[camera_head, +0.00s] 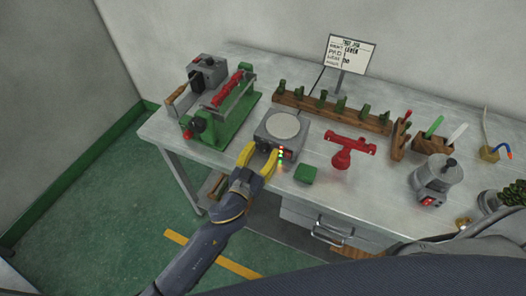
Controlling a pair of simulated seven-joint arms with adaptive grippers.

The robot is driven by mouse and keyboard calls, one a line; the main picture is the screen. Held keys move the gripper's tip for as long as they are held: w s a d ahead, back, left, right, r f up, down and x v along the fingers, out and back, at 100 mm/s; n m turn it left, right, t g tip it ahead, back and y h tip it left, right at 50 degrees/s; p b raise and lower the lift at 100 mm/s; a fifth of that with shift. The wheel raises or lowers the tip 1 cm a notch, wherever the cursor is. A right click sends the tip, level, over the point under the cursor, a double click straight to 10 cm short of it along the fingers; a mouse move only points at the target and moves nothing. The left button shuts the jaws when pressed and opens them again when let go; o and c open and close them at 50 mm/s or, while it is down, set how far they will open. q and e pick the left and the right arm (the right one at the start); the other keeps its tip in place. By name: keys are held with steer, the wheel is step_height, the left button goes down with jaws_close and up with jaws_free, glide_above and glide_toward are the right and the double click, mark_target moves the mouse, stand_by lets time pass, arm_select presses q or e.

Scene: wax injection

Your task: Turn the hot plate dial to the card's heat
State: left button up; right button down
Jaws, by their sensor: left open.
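The hot plate (282,127) is a grey box with a round pale top, near the table's front edge. Its dial is on the front side, mostly hidden by my left gripper (259,156). The left gripper has yellow fingers, is open, and is at the hot plate's front; I cannot tell whether it touches the dial. Small red and green lights (281,154) glow at the front right of the plate. The card (349,53) stands on a post at the back; its writing is too small to read surely. My right gripper is not in view.
A green machine (223,118) stands left of the plate. A wooden rack (330,110) with green pieces runs behind. A green block (305,174) and a red stand (345,150) are to the right. A grey pot (436,178) stands farther right. Drawers (325,222) are below the tabletop.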

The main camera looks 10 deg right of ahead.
arm_select(q)
steer(key=shift+c, duration=0.3)
jaws_close()
steer(key=shift+f+m, duration=0.1)
steer(key=shift+m, duration=0.6)
steer(key=shift+o, duration=0.3)
jaws_free()
steer(key=v, duration=1.2)
steer(key=shift+s, duration=0.1)
